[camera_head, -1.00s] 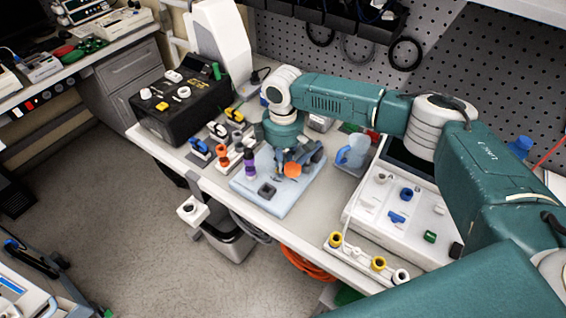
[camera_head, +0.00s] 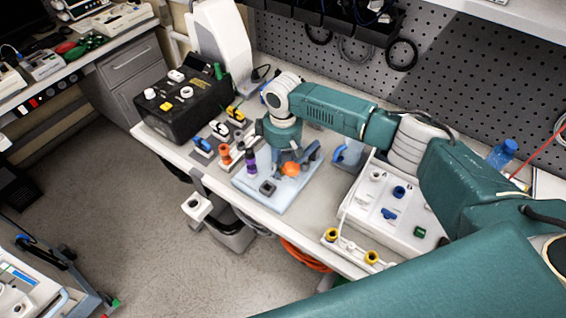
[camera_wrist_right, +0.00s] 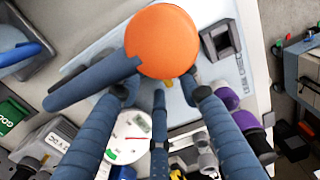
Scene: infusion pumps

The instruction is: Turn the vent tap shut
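An orange round part (camera_head: 291,169) stands over a pale blue board (camera_head: 287,201) on the bench. In the right wrist view, the orange part (camera_wrist_right: 162,42) is a large disc, with a blue-grey bar (camera_wrist_right: 90,82) running from it to the lower left. I cannot tell for certain whether these belong to the vent tap. My right gripper (camera_head: 286,172) points down over the board beside the orange part. In the wrist view, its fingers (camera_wrist_right: 160,92) are spread apart, with nothing seen clamped between them. My left gripper is out of view.
A dark square block (camera_head: 267,188) sits on the board's near side. Purple (camera_head: 250,165) and orange (camera_head: 225,153) fittings stand to the left. A black case (camera_head: 185,110) is farther left. A white panel (camera_head: 375,222) with knobs lies right. The bench edge is near.

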